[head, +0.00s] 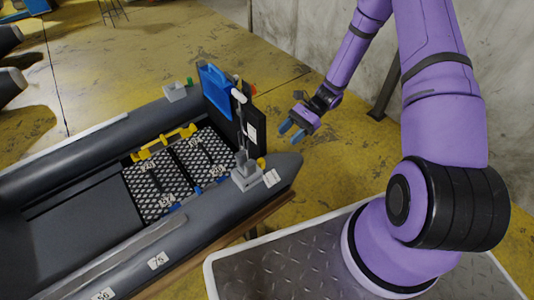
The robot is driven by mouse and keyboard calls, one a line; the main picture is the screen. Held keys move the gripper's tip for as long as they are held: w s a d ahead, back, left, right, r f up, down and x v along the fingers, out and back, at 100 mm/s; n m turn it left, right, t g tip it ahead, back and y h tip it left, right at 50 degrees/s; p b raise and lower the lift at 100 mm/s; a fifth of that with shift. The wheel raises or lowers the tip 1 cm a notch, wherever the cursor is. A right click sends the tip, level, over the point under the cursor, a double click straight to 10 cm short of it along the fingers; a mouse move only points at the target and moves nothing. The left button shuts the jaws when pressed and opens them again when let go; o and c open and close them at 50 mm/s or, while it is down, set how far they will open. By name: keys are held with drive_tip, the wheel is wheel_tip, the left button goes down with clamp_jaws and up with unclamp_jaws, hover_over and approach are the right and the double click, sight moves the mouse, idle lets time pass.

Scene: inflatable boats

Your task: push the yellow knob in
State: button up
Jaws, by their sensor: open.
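A small yellow knob-like part (261,163) shows beside the grey box (246,177) on the near tube of the inflatable boat, at its stern end. It is small and partly hidden by the box, so I cannot tell how far in it sits. My gripper (291,131) has blue fingertips. It is open and empty, apart from the boat, to the right of the dark transom board (224,116) and up and right of the yellow part in the picture.
The grey boat (190,240) carries a blue container (215,88), a lever-topped post (239,125), a yellow bar (163,142) and tread plates (150,187). A concrete wall (310,40) stands behind my arm. Yellow floor (120,80) is open beyond the boat.

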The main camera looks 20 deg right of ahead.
sight(262, 160)
drive_tip(key=x, duration=1.1)
drive_tip(key=shift+s+r, duration=0.1)
drive_tip(key=shift+r, duration=0.05)
